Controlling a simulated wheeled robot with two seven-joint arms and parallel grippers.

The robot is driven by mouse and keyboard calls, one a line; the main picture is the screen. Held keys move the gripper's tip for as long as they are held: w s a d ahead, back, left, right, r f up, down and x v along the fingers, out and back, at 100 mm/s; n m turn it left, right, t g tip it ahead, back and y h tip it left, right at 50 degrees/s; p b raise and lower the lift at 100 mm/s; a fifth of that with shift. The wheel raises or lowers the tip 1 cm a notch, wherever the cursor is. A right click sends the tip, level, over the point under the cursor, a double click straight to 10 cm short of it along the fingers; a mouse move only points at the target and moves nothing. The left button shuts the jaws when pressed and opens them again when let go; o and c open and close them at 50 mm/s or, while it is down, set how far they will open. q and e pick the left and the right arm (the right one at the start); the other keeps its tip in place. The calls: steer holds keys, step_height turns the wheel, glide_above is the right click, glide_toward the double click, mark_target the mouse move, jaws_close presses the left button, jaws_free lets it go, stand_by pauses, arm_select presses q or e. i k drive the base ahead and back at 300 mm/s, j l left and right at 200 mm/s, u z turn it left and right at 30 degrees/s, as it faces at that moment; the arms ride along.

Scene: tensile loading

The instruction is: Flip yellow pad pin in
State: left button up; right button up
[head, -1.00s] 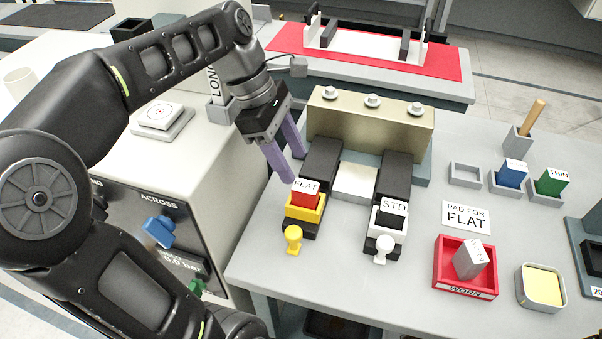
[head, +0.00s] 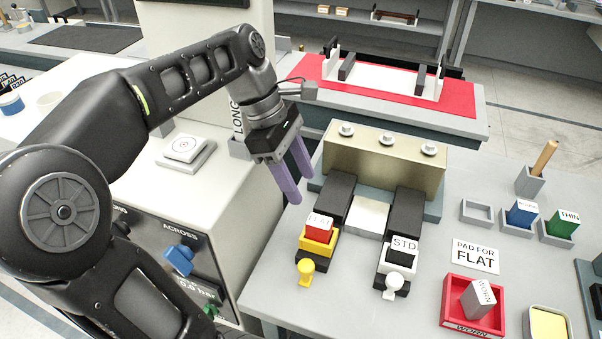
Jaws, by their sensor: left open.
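The yellow pad holder (head: 318,243) sits at the front end of the left dark jaw arm of the fixture. A red pad with a white top label (head: 319,227) stands in it. The yellow pin (head: 305,270) with its round head sticks out at the front of that holder. My left gripper (head: 291,190) is open and empty, with purple fingers pointing down, behind and to the left of the yellow holder and apart from it. My right gripper is not in view.
The white STD holder (head: 400,256) with its white pin (head: 391,283) stands to the right. A red WORN tray (head: 471,318) holds a grey pad. A tan block (head: 383,160) with several knobs stands behind. Left is a cabinet with a blue knob (head: 178,260).

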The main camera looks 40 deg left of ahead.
mark_target(306, 266)
steer(key=k, duration=1)
